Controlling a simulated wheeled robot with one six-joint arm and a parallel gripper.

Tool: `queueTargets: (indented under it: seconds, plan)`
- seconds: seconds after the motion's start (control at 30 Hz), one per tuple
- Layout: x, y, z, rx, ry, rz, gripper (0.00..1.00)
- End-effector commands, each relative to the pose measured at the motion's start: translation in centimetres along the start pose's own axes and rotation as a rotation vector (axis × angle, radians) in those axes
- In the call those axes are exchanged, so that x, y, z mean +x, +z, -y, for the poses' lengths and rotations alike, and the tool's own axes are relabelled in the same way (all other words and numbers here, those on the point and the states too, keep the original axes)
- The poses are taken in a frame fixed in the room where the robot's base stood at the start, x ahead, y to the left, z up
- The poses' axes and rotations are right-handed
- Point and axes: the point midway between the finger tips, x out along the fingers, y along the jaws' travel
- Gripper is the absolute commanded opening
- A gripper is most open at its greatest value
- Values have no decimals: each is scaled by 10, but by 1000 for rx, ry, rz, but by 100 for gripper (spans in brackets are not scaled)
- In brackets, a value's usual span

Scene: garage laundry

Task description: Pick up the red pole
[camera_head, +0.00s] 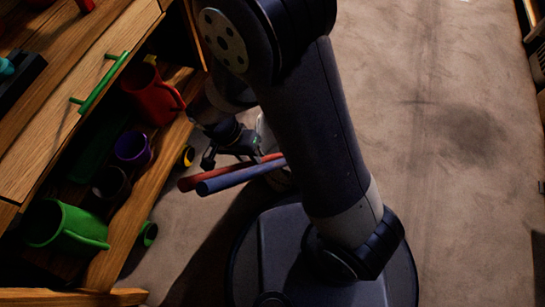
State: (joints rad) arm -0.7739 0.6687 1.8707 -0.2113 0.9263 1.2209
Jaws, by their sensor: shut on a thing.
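The red pole (195,181) is a thin rod slanting up to the right beside the wooden cabinet. A blue pole (232,179) lies right alongside it, on its lower side in the picture. My gripper (233,158) is at the red pole's middle and is shut on it. I cannot tell whether the blue pole is also between the fingers.
The wooden cabinet's open shelf (140,215) at left holds a red mug (150,98), a purple cup (132,147), a dark cup (110,184) and a green mug (65,227). A green handle (99,83) sticks out from the drawer. Carpet (450,190) at right is clear.

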Motion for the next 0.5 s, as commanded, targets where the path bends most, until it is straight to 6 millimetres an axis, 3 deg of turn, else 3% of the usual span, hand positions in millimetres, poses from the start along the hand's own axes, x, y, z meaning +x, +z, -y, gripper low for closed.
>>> queueTargets:
  seconds: [0.17,0.5]
  plan:
    - [0,0,0,0,-1,0,0]
    - [0,0,0,0,-1,-1,0]
